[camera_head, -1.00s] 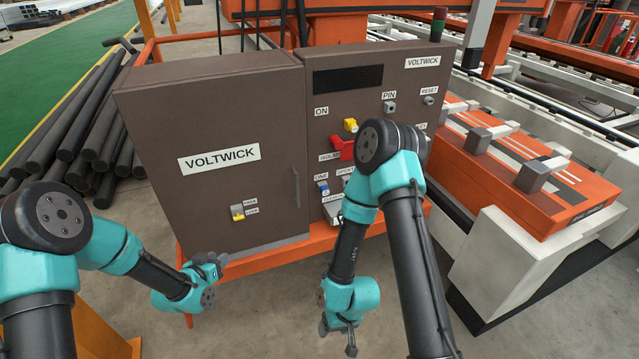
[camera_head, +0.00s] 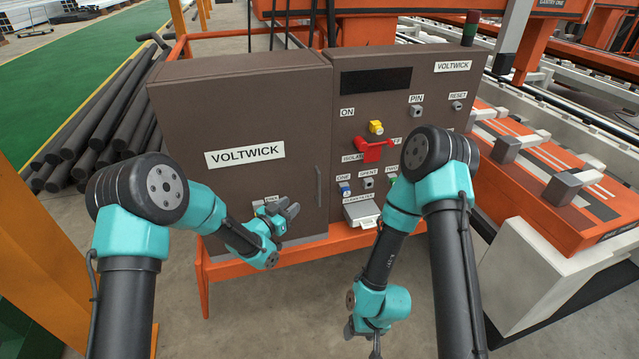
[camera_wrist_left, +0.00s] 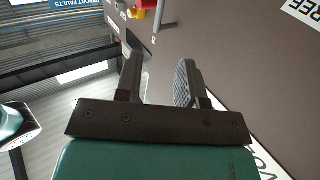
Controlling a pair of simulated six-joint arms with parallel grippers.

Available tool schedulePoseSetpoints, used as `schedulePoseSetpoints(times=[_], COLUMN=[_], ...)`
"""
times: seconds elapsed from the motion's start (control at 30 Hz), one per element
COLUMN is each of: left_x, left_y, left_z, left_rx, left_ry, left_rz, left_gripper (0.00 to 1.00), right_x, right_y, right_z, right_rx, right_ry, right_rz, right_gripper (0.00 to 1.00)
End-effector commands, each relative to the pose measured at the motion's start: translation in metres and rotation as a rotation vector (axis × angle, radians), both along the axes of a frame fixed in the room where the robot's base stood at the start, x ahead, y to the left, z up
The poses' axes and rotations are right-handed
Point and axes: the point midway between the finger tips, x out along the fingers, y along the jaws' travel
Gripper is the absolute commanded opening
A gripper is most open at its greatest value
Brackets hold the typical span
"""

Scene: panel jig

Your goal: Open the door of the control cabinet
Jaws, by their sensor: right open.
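The brown control cabinet has a closed door (camera_head: 235,110) on its left, with a VOLTWICK label and a vertical handle (camera_head: 318,186) near its right edge. My left gripper (camera_head: 291,212) is in front of the door's lower part, left of and below the handle. It partly hides the small latch and its labels (camera_head: 264,203). In the left wrist view, the left gripper's fingers (camera_wrist_left: 160,72) are apart, with nothing seen between them. The door (camera_wrist_left: 235,60) fills that view's right side. My right gripper (camera_head: 362,332) hangs low, open, away from the cabinet.
The control panel right of the door carries a yellow knob (camera_head: 376,127), a red isolator lever (camera_head: 374,150) and several small switches. An orange frame (camera_head: 290,258) runs below the cabinet. Dark pipes (camera_head: 100,120) lie at left. The floor in front is clear.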

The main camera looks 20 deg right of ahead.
Motion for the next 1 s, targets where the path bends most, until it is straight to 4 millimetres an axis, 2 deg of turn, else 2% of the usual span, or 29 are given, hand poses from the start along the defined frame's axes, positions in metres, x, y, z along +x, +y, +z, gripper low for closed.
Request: schedulePoseSetpoints(times=[0.7,1.0], left_x=[0.068,0.088], left_y=[-0.093,-0.119], left_z=[0.000,-0.001], left_rx=[-0.001,-0.001], left_ry=[-0.001,0.001], left_rz=[0.000,0.001], left_gripper=[0.36,0.36], right_x=[0.000,0.000], right_y=[0.000,0.000], right_z=[0.000,0.000], right_rx=[0.000,0.000], right_ry=[0.000,0.000], right_rz=[0.000,0.000], right_gripper=[0.62,0.62])
